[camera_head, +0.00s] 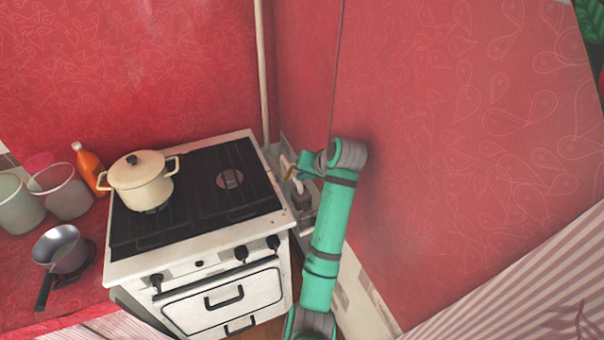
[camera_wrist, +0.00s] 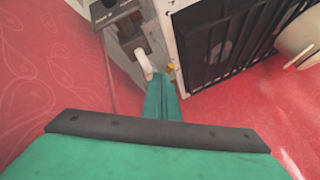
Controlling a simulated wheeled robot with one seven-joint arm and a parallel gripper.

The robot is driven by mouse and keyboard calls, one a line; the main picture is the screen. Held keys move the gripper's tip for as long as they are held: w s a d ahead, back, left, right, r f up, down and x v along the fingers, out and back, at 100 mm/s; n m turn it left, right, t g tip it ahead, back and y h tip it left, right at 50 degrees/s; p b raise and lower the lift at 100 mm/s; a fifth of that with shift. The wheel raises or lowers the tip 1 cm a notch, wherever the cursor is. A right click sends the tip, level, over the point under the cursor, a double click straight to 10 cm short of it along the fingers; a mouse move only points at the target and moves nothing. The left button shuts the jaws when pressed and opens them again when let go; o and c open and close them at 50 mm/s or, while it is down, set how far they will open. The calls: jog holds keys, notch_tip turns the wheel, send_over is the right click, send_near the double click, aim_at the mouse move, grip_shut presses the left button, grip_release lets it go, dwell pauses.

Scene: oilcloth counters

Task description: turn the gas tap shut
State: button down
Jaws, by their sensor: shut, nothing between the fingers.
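The gas tap shows as a small yellow piece (camera_head: 289,173) in the narrow gap between the stove's right side and the red wall. In the wrist view the yellow piece (camera_wrist: 170,70) is beside the fingertips, slightly right of them; contact cannot be told. My gripper (camera_head: 299,168) is in this gap, shut and empty. In the wrist view its teal fingers (camera_wrist: 159,80) are together. A pale, rounded piece (camera_wrist: 143,63) stands just left of the fingertips. The tap's body is mostly hidden, and its handle angle is unclear.
A white stove (camera_head: 230,240) with a dark hob stands left of my arm. A cream pot (camera_head: 141,185) sits on it. A cream pipe (camera_head: 262,75) runs down the corner. The red wall (camera_head: 450,150) is close on the right. Buckets, an orange bottle (camera_head: 88,165) and a saucepan (camera_head: 62,250) stand left.

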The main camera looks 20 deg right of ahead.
aim_at(290, 172)
jog(key=shift+x, duration=3.15)
